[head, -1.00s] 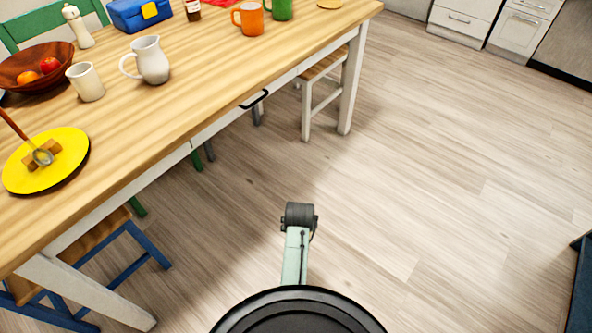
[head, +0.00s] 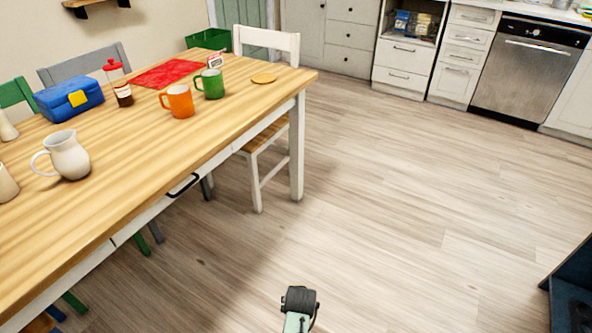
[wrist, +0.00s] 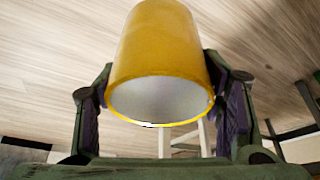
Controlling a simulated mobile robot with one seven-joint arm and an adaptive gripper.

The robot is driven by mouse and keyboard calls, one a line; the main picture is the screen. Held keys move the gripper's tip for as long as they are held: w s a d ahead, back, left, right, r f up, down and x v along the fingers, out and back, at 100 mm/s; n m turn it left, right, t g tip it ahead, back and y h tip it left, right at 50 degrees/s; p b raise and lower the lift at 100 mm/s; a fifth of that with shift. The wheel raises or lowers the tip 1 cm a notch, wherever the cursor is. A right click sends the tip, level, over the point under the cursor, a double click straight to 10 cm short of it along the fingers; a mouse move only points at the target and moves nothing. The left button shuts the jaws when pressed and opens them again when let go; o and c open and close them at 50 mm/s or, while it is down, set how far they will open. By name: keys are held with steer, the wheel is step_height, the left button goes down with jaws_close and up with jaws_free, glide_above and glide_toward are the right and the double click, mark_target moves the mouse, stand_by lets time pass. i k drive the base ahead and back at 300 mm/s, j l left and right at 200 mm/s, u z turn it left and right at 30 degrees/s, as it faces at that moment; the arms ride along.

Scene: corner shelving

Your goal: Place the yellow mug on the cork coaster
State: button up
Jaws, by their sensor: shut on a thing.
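The yellow mug (wrist: 160,50) is between the two fingers of my gripper (wrist: 165,105) in the wrist view. The fingers press on its left and right sides. Its white inside faces the camera, and no handle shows. The cork coaster (head: 263,79) is a small tan disc lying bare on the wooden table, near the far right end, in the head view. My gripper and the mug are out of sight in the head view, where only part of my arm shows at the bottom.
The wooden table (head: 130,172) also bears a green mug (head: 210,84), an orange mug (head: 178,102), a white pitcher (head: 68,157), a blue lunch box (head: 68,98) and a red mat (head: 168,75). A white chair (head: 268,150) stands at its right end. The floor to the right is open.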

mark_target(260, 76)
steer(key=i+l+z, duration=0.45)
steer(key=z, duration=0.25)
steer(key=i+z, duration=0.45)
steer(key=i, duration=0.5)
steer(key=i+l+u, duration=0.1)
steer(key=i, duration=0.9)
steer(key=i+l+u, duration=0.1)
steer(key=i+u, duration=0.3)
steer(key=i+l+u, duration=0.15)
steer(key=u, duration=0.3)
steer(key=i+l+u, duration=0.6)
steer(key=l+u, duration=0.2)
steer(key=i+l+u, duration=0.2)
steer(key=l+u, duration=0.25)
steer(key=i+l+u, duration=0.2)
steer(key=l, duration=0.2)
steer(key=l+u, duration=0.25)
steer(key=l, duration=0.2)
